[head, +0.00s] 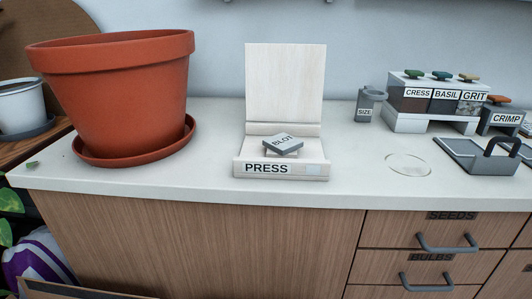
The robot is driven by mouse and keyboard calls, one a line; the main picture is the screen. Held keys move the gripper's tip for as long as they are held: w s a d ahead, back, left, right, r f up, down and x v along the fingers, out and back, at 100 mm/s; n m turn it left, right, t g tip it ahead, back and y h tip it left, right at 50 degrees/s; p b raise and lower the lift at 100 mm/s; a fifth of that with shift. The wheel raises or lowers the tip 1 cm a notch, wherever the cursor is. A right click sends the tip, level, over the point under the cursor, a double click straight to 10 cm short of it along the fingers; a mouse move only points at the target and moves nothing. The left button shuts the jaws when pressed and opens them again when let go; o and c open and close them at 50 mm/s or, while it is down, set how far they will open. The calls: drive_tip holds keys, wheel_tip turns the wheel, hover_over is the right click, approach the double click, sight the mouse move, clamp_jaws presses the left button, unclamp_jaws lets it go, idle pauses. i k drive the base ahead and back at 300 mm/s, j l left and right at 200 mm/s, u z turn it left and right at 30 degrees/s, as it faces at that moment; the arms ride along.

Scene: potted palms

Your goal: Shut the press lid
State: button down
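The press (243,168) is a pale wooden box near the front edge of the white counter, with the label PRESS on its front. Its lid (285,82) stands upright at the back, open. A grey block labelled BLOT (283,143) lies slightly turned on the press bed, on top of something pale that is mostly hidden. My gripper is not in view.
A large terracotta pot (120,95) on a saucer stands left of the press. To the right are a SIZE cup (366,103), labelled boxes (440,100), a clear disc (407,164) and a grey handled tray (462,150). Drawers (425,262) are below.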

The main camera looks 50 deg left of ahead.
sight(284, 82)
drive_tip(key=u, duration=2.05)
drive_tip(key=l, duration=0.1)
